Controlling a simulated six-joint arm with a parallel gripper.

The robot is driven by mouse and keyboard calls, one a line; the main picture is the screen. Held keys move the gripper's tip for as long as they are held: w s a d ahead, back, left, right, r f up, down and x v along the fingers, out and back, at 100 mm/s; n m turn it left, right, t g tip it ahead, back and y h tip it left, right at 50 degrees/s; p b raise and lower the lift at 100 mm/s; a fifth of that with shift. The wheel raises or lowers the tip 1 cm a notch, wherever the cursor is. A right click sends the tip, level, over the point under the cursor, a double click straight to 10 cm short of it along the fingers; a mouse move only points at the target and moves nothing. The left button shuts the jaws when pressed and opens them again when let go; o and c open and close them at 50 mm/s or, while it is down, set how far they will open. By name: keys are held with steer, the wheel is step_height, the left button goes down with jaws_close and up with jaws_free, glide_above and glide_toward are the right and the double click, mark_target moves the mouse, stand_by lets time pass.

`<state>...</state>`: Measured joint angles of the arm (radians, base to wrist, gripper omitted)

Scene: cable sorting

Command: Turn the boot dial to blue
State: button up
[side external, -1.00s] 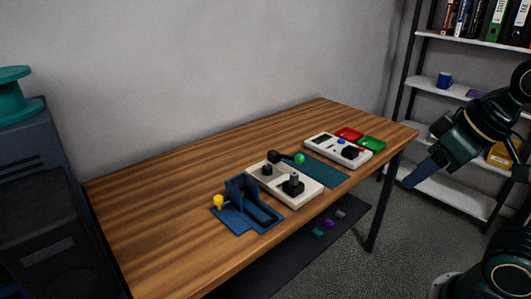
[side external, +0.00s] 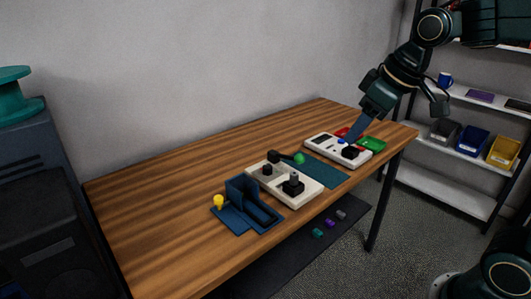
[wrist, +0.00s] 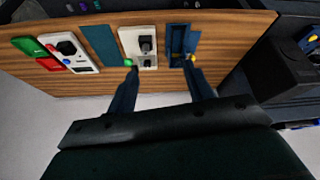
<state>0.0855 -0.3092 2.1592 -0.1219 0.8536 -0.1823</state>
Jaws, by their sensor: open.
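A white panel (side external: 318,145) lies near the right end of the table. It carries a black dial (side external: 350,152), with a blue spot (side external: 341,141) behind it and a red spot at its right. The panel's black dial also shows at the left in the wrist view (wrist: 66,47), with the blue spot (wrist: 67,62) beside it. Which way the dial points is too small to tell. My gripper (side external: 352,136) is over the back of this panel in the side view, apparently above it. In the wrist view its two fingers (wrist: 160,66) are spread and empty.
Red (wrist: 52,64) and green (side external: 372,143) trays adjoin the panel. A teal mat (side external: 326,170) separates it from another white panel (side external: 312,192) with black parts. A blue fixture (side external: 238,212) and yellow-topped piece (side external: 218,201) stand farther left. The table's left part is clear.

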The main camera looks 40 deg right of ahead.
steer(key=w+d+f+n, duration=0.1)
steer(key=w+f, duration=0.1)
steer(key=w, duration=0.5)
steer(key=w+d+f+n, duration=0.1)
steer(key=w+d+f, duration=0.1)
steer(key=w, duration=0.6)
steer(key=n+g+y, duration=0.1)
steer(key=n+y, duration=0.1)
glide_toward(268, 166)
steer(key=a+v, duration=0.1)
steer(key=v, duration=0.4)
steer(key=shift+d, duration=0.25)
steer(key=shift+w+f, duration=0.1)
steer(key=shift+f, duration=0.1)
steer(key=x, duration=1.3)
steer(key=shift+d+f, duration=0.15)
steer(key=shift+f, duration=0.1)
steer(key=c, duration=1)
